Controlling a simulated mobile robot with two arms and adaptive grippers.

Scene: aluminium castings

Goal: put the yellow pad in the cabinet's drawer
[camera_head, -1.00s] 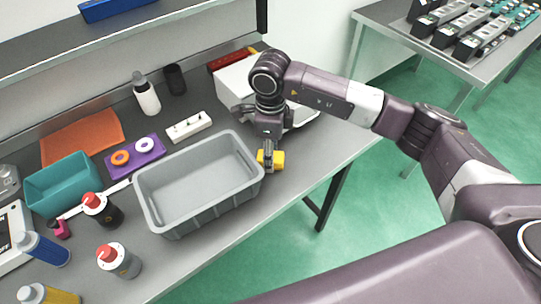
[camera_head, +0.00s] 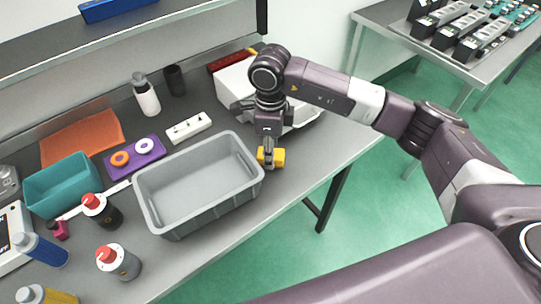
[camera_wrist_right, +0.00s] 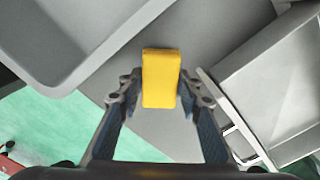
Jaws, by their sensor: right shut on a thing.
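The yellow pad (camera_head: 279,157) is at the front edge of the table, just right of the grey tub. My right gripper (camera_head: 269,156) points down and is shut on the pad. In the right wrist view the pad (camera_wrist_right: 161,78) stands between the two fingertips (camera_wrist_right: 160,85). I cannot tell whether it still touches the table. The white cabinet (camera_head: 234,82) stands behind my right gripper, partly hidden by the arm. Its drawer (camera_head: 304,117) appears pulled out; in the right wrist view the open drawer (camera_wrist_right: 275,85), with its handle, lies right of the pad. My left gripper is out of view.
The grey tub (camera_head: 152,205) is close on the left of my right gripper. A white socket strip (camera_head: 188,127), a white bottle (camera_head: 147,97) and a black cup (camera_head: 175,80) stand behind it. Several bottles and a teal bin (camera_head: 62,187) fill the left side.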

